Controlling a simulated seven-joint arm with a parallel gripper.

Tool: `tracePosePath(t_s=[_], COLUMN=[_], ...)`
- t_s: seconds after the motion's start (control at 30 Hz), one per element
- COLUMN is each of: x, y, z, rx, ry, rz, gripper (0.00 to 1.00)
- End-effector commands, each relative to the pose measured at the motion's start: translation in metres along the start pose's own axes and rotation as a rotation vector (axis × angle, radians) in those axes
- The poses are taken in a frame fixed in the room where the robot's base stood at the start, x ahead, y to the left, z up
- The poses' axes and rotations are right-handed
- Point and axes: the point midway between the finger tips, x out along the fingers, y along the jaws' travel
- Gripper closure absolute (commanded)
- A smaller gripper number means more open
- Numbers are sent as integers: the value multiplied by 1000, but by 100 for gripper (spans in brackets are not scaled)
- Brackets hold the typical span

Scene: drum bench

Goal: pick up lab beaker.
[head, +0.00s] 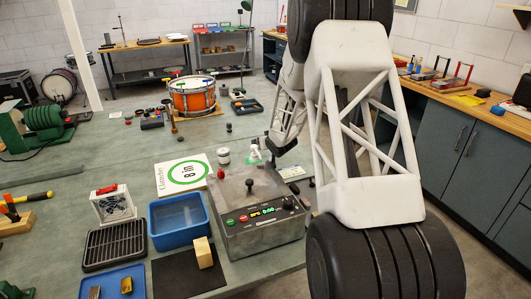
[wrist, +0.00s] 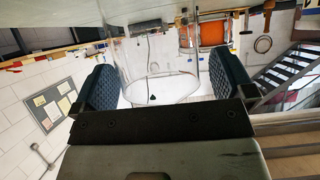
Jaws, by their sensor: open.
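The lab beaker (wrist: 158,62) is clear glass and shows in the wrist view between the two dark ribbed finger pads of my gripper (wrist: 163,83). The pads stand apart, one on each side of the glass. My gripper is open; I cannot tell whether either pad touches the beaker. In the head view, a dark end part of my arm shows beside the control box, with much of the arm behind my own large white link. I cannot make out the beaker in the head view.
The control box (head: 258,238) with a lever stands near the arm. Left of it are a blue bin (head: 178,238), a black rack (head: 115,245) and a paper sign (head: 165,178). Bench space at left centre is clear.

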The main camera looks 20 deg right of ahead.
Motion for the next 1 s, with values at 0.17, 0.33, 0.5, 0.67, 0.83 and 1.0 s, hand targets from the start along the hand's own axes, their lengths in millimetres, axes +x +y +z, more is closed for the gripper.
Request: tracePosePath(t_s=[0.17, 0.33, 0.5, 0.67, 0.83, 1.0], x=[0, 0, 0, 0, 0, 0], y=[0, 0, 0, 0, 0, 0], z=[0, 0, 0, 0, 0, 0], rx=[0, 0, 0, 0, 0, 0], ry=[0, 0, 0, 0, 0, 0], rz=[0, 0, 0, 0, 0, 0], gripper=[0, 0, 3, 28, 54, 65])
